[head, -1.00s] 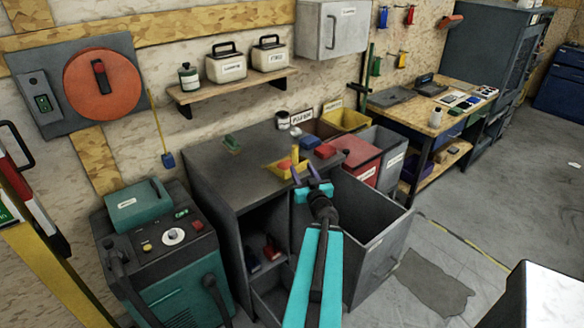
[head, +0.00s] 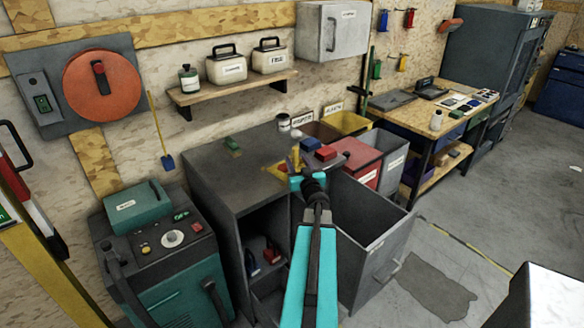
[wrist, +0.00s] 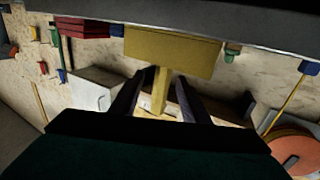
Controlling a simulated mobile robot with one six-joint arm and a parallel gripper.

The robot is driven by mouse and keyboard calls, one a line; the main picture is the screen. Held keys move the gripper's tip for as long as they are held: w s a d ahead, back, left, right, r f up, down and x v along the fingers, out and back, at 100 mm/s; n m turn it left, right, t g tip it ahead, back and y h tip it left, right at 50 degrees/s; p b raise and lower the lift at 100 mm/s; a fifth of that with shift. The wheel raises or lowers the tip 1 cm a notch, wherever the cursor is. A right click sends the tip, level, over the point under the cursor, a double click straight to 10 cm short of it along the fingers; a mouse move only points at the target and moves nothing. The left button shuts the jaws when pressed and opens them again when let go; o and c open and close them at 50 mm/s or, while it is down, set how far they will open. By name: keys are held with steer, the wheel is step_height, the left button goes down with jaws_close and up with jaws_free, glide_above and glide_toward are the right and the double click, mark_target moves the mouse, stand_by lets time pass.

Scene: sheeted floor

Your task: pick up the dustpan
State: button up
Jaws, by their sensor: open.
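The yellow dustpan (head: 277,171) sits on top of the grey cabinet (head: 228,185), partly hidden behind my gripper in the head view. Its handle (head: 295,156) stands upright. In the wrist view, which is upside down, the dustpan's broad yellow part (wrist: 172,52) is ahead, and its handle (wrist: 160,88) runs between my two dark fingers. My gripper (wrist: 157,98) is open, with a finger on each side of the handle and visible gaps.
Red and blue blocks (head: 325,153) lie right of the dustpan, and a small green thing (head: 232,144) lies left. An open grey drawer (head: 375,235) juts out in front. A red bin (head: 362,163) stands to the right, and a shelf (head: 233,86) hangs behind.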

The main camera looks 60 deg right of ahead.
steer(key=shift+w+d, duration=0.15)
stand_by(0.3)
steer(key=shift+p+x, duration=0.75)
steer(key=shift+x, duration=1.75)
steer(key=shift+w, duration=0.1)
jaws_close()
